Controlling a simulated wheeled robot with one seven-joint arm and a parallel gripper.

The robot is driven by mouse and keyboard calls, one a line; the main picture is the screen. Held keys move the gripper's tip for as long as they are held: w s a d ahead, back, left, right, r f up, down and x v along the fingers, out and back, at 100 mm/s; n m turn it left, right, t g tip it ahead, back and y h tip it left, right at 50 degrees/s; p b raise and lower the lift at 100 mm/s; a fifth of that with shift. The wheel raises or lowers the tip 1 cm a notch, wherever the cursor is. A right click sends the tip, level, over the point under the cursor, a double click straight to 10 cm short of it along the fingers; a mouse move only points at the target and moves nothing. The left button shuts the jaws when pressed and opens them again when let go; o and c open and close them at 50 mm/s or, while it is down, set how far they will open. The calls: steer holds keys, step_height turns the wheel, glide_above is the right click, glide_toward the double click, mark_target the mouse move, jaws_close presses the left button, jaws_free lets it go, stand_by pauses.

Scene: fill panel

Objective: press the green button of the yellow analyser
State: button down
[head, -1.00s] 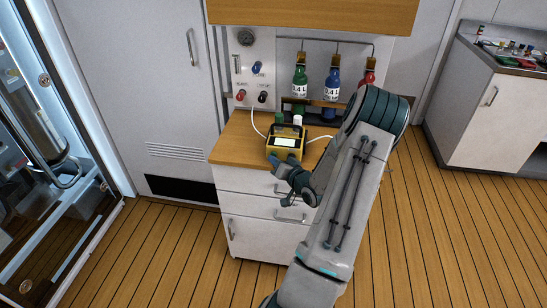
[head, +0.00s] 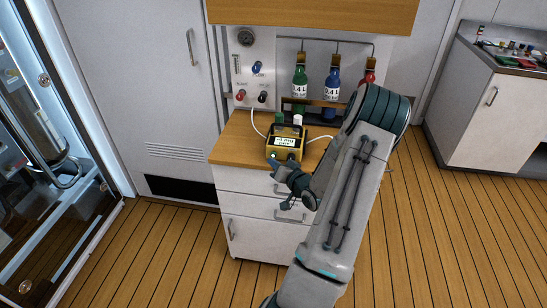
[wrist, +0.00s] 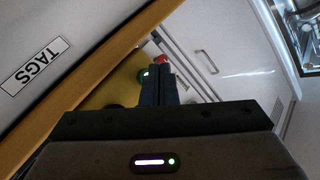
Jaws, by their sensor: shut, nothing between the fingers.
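The yellow analyser (head: 271,146) sits on the wooden top of the white drawer cabinet, its lit screen (head: 286,140) showing dark text. In the wrist view its yellow face (wrist: 108,92) shows left of my fingers. The green button (wrist: 143,75) is partly hidden beside my fingertips, with a red button (wrist: 161,59) just beyond. My gripper (head: 272,163) is at the analyser's lower front edge, and it also shows in the wrist view (wrist: 158,70). It is shut and empty. I cannot tell whether the fingertips touch the green button.
Green (head: 300,80), blue (head: 332,85) and red (head: 369,76) bottles hang behind the analyser. A small green-capped bottle (head: 279,118) and a white-capped one (head: 297,119) stand close behind it. A glass-fronted cabinet (head: 45,130) is at left. The wooden top left of the analyser is clear.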

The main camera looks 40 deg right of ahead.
steer(key=s+a, duration=0.4)
steer(key=shift+a+b, duration=0.3)
steer(key=shift+b, duration=0.15)
steer(key=shift+d, duration=0.1)
stand_by(0.3)
